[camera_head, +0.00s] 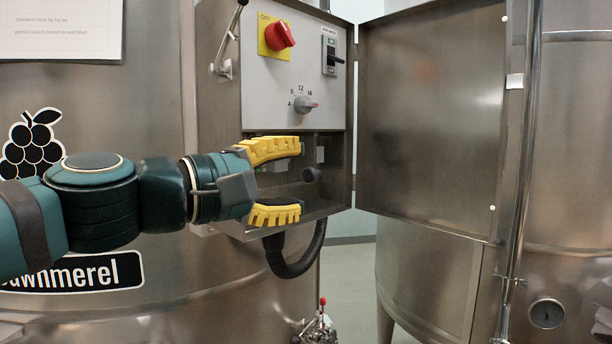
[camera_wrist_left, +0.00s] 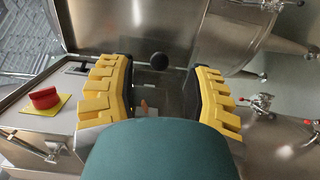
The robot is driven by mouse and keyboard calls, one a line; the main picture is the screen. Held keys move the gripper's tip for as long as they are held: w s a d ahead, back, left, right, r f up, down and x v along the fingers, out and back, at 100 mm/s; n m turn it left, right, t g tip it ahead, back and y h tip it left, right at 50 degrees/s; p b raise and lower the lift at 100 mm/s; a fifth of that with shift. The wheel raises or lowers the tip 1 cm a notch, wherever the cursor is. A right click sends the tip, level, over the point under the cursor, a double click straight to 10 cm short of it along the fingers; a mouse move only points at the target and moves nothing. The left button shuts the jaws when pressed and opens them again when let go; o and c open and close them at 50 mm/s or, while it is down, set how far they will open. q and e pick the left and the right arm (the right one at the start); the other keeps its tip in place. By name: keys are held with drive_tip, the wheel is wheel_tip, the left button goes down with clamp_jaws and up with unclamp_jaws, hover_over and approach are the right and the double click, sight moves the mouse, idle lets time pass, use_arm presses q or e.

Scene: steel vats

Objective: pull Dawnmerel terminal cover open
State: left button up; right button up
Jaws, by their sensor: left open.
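The Dawnmerel control box on the vat stands open, with a grey switch panel (camera_head: 270,85) in its upper part. Below it is a dark lower section, apparently the terminal cover (camera_head: 333,165), with a round black knob (camera_head: 311,174). The knob also shows in the left wrist view (camera_wrist_left: 160,61). My left gripper (camera_head: 300,178) is open in front of the lower section, one yellow finger above the knob's height and one below. In the left wrist view, the knob lies between the fingertips, with visible space on both sides. My fingers and arm hide part of the lower section. My right gripper is out of view.
The large box door (camera_head: 432,120) is swung out to the right. A red rotary switch (camera_head: 280,36) and a small selector (camera_head: 305,104) stick out above the gripper. A black hose (camera_head: 290,268) hangs below the box. Another vat (camera_head: 570,190) stands right.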

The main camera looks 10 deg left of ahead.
use_arm(q)
drive_tip(key=v, duration=0.8)
drive_tip(key=shift+s+a, duration=0.2)
drive_tip(key=shift+s, duration=0.15)
drive_tip(key=w+d+f+g+y, duration=0.15)
drive_tip(key=w+f, duration=0.35)
drive_tip(key=f, duration=0.7)
drive_tip(key=w+f+g+y, duration=0.25)
drive_tip(key=w+f, duration=0.25)
drive_tip(key=f, duration=0.7)
drive_tip(key=w+f+g+y, duration=0.1)
drive_tip(key=w+f+y, duration=0.3)
drive_tip(key=f, duration=0.8)
drive_tip(key=s+f+m+g+y, duration=0.1)
drive_tip(key=s+f+m+g, duration=0.1)
drive_tip(key=f, duration=0.9)
drive_tip(key=s+f+m+g, duration=0.1)
drive_tip(key=s+f+m, duration=0.1)
drive_tip(key=f, duration=0.9)
drive_tip(key=s+d+f+m+g, duration=0.3)
drive_tip(key=s+f, duration=0.8)
drive_tip(key=f, duration=0.2)
drive_tip(key=shift+s, duration=0.4)
